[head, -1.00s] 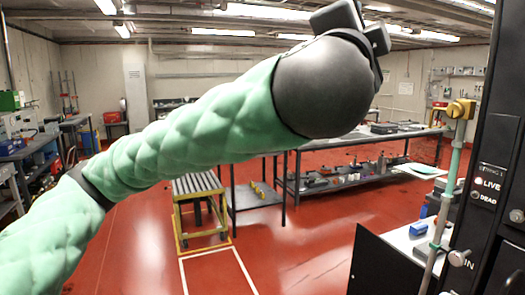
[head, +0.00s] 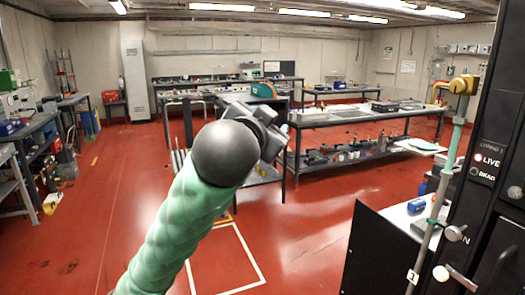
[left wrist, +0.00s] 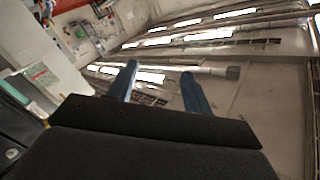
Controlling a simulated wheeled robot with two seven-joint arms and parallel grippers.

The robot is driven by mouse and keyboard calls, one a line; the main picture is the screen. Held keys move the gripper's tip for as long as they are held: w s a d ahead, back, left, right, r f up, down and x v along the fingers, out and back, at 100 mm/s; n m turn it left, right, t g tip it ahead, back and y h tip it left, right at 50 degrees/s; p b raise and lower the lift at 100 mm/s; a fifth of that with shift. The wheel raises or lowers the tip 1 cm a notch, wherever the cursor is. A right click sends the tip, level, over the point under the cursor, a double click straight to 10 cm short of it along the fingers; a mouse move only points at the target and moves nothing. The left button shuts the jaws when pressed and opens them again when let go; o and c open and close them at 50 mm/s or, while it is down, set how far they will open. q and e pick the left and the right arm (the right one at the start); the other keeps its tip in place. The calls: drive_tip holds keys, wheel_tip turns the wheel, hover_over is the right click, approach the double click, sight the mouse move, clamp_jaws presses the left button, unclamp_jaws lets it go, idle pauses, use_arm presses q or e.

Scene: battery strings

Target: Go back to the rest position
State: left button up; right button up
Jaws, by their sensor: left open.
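My left arm, in a quilted green sleeve, rises from the bottom of the head view to a dark rounded wrist in the middle. The dark body of my left gripper is just right of that wrist; its fingers cannot be made out there. In the left wrist view the two blue fingers of my left gripper (left wrist: 160,69) stand apart with nothing between them. The gripper is open and empty, in mid-air, with the ceiling and walls behind it. My right gripper is in neither view.
A black cabinet (head: 488,163) with LIVE and DEAD marks stands close at the right, beside a pole with a yellow top (head: 464,84). A long workbench (head: 345,117) stands behind the arm. Red floor (head: 110,205) is open at the left.

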use_arm(q)
drive_tip(key=w+a+f+n+g+y, duration=0.15)
drive_tip(key=a+f, duration=0.25)
drive_tip(key=f, duration=0.7)
drive_tip(key=w+a+f+n+g+y, duration=0.1)
drive_tip(key=a+f+n+g, duration=0.2)
drive_tip(key=f, duration=0.7)
drive_tip(key=s+a+f+n+g, duration=0.1)
drive_tip(key=s+a+f, duration=0.2)
drive_tip(key=f, duration=0.7)
drive_tip(key=s+a+f+n+g, duration=0.1)
drive_tip(key=s+a+f+g, duration=0.2)
drive_tip(key=f, duration=0.7)
drive_tip(key=s+a+f+n+g+y, duration=0.1)
drive_tip(key=s+f+g, duration=0.5)
drive_tip(key=s+f, duration=2.1)
drive_tip(key=s+a, duration=0.1)
drive_tip(key=s, duration=0.1)
drive_tip(key=shift+s+a, duration=0.15)
drive_tip(key=shift+s, duration=0.15)
drive_tip(key=shift+n+g+y, duration=0.25)
